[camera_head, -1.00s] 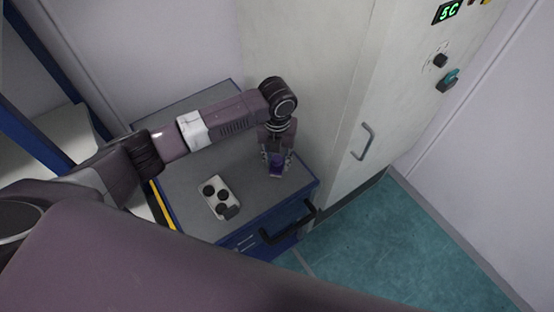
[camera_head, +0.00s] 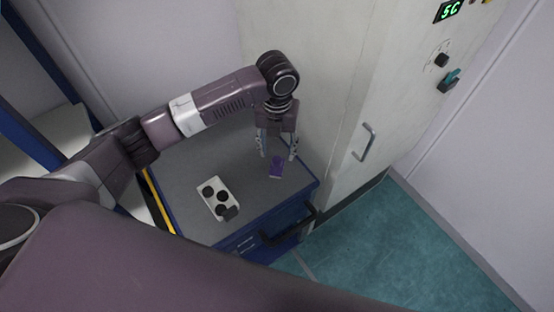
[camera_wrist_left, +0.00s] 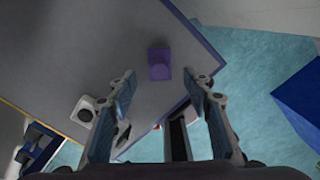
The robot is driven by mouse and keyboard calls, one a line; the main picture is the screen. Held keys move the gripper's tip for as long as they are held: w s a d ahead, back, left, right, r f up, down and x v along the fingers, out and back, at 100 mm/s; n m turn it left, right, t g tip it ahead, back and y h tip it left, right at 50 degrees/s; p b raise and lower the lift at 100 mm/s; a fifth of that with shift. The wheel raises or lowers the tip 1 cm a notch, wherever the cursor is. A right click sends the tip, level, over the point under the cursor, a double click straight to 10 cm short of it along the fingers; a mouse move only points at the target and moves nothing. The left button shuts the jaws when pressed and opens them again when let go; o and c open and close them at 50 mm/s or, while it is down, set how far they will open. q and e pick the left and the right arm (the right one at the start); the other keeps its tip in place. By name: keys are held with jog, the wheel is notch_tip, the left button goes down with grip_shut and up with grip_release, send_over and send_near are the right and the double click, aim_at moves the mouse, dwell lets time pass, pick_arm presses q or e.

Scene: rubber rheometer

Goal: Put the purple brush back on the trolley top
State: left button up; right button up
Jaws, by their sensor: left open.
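The purple brush (camera_head: 276,167) rests on the grey top of the blue trolley (camera_head: 180,165), near its right side. It also shows in the left wrist view (camera_wrist_left: 159,64), lying on the grey top beyond my fingers. My left gripper (camera_head: 278,156) is open and empty, raised above the brush and apart from it. In the left wrist view, my two spread fingers (camera_wrist_left: 166,82) have nothing between them. My right gripper is not in view.
A white tray with black round pieces (camera_head: 209,188) lies on the trolley top, left of the brush. A tall pale cabinet with a handle (camera_head: 366,141) stands close on the right. The trolley's black handle (camera_head: 290,225) juts out in front, over teal floor.

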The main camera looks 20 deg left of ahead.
aim_at(277, 159)
pick_arm(q)
notch_tip(277, 159, up, 6)
jog(key=shift+b, duration=0.35)
dwell(0.4)
